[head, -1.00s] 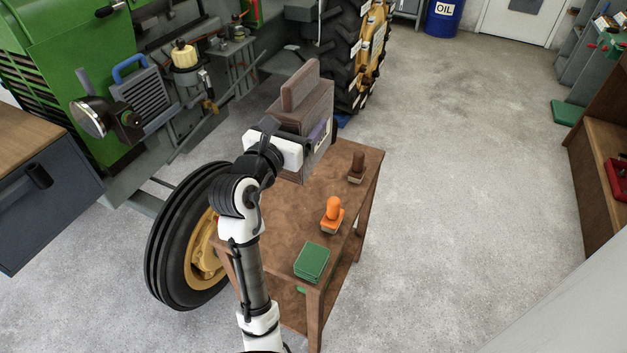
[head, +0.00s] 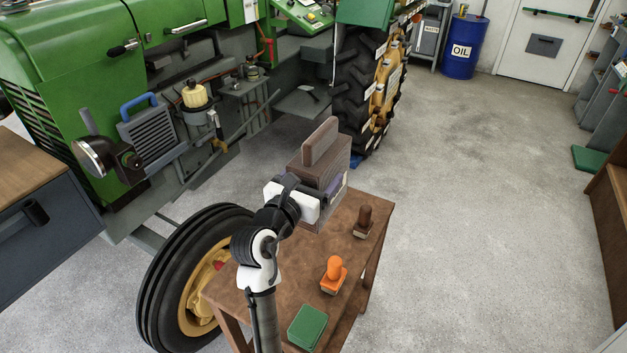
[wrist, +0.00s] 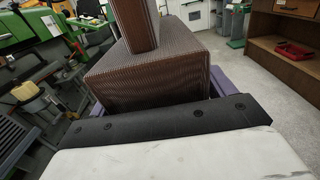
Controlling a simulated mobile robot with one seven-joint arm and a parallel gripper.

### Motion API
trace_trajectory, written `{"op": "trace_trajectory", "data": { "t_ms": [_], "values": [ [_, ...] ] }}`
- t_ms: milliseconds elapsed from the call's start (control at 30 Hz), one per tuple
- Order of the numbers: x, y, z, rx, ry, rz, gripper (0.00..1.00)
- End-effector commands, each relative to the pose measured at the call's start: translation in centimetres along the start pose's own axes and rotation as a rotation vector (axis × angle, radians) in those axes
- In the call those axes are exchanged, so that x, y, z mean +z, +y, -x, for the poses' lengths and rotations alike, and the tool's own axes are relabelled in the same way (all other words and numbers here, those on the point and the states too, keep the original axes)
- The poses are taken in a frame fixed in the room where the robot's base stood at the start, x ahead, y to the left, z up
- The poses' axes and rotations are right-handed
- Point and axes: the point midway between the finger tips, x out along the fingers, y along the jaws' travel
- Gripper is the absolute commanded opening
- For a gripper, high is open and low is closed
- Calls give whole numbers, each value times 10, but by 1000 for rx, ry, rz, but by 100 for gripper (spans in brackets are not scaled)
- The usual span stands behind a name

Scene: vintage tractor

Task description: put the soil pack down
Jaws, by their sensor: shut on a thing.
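The soil pack (head: 322,172) is a brown, fine-ribbed block with a narrower upright piece on top. My gripper (head: 318,200) is shut on it and holds it upright over the far left part of the brown wooden table (head: 290,235). The pack hides that part of the table, so I cannot tell whether its base touches the top. In the wrist view the pack (wrist: 160,75) fills the upper middle, beyond the dark gripper body. The purplish fingers show at its sides, and the fingertips are hidden.
On the table stand a brown-handled stamp-like tool (head: 364,222), an orange-handled one (head: 334,274) and a green block (head: 307,326). The green tractor (head: 70,60) and its front wheel (head: 190,285) are at left. Open floor (head: 480,200) lies at right.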

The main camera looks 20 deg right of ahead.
Motion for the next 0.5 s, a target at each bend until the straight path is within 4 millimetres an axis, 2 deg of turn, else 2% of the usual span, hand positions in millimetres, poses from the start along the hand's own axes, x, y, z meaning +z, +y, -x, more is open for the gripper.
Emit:
{"op": "trace_trajectory", "data": {
  "t_ms": [300, 500],
  "values": [
    [-72, -1, 0, 1, -4, 5, 20],
    [-101, -1, 0, 0, -6, 0, 20]
  ]
}}
